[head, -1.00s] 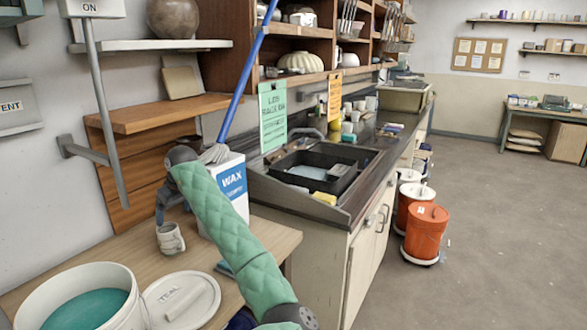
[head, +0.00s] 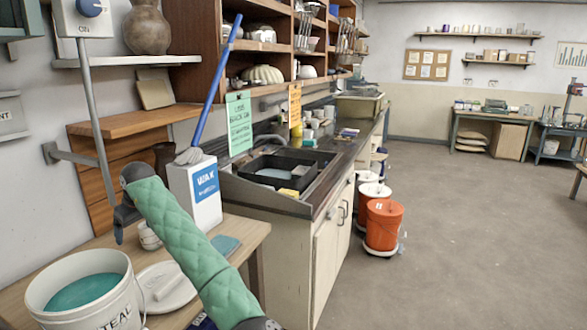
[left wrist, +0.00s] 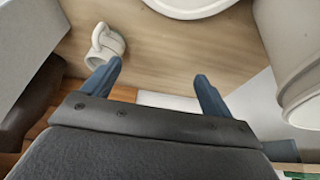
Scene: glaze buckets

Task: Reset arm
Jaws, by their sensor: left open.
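My left arm in its green quilted sleeve comes up from the bottom of the head view, and its gripper (head: 118,225) hangs over the wooden table at the left. In the left wrist view the gripper (left wrist: 155,85) has its two blue fingers apart with nothing between them. A small pale mug (left wrist: 106,45) stands on the table just past one finger; in the head view the mug (head: 149,236) is partly behind the arm. My right gripper is in neither view.
A white bucket of teal glaze (head: 84,296) and its lid (head: 160,284) are at the table's front. The sink counter (head: 270,200) is to the right. Orange bucket (head: 383,225) is on the floor; open floor lies right.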

